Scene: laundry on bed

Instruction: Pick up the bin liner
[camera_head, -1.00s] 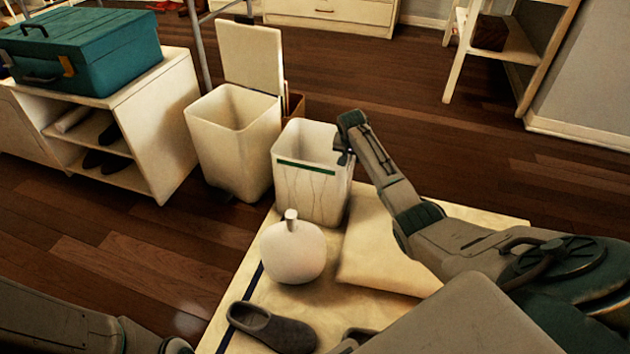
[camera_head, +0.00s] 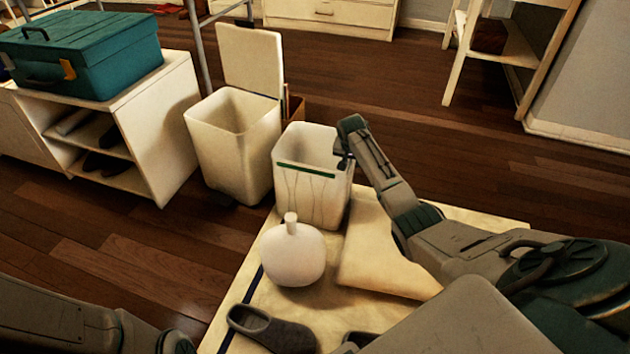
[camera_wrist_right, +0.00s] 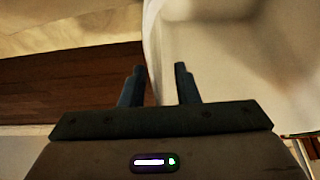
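The bin liner (camera_head: 312,203) is a white, open-topped, box-shaped container with a green band and thin dark lines on its front. It stands upright on the pale mat, beside the lidded bin. My right gripper (camera_head: 344,158) is at its right rim, pointing down. In the right wrist view the two fingers (camera_wrist_right: 159,85) are apart, with the liner's white wall (camera_wrist_right: 152,45) running up between them, one finger on the outer side and one on the inner side. A gap shows between the fingers. My left arm shows at the bottom left, its gripper out of frame.
A white bin (camera_head: 235,160) with its lid raised stands left of the liner. A white knobbed round object (camera_head: 293,255), a grey clog (camera_head: 270,329) and a cream cushion (camera_head: 375,260) are on the mat (camera_head: 245,285). A shelf (camera_head: 165,140) bears a teal case (camera_head: 85,55).

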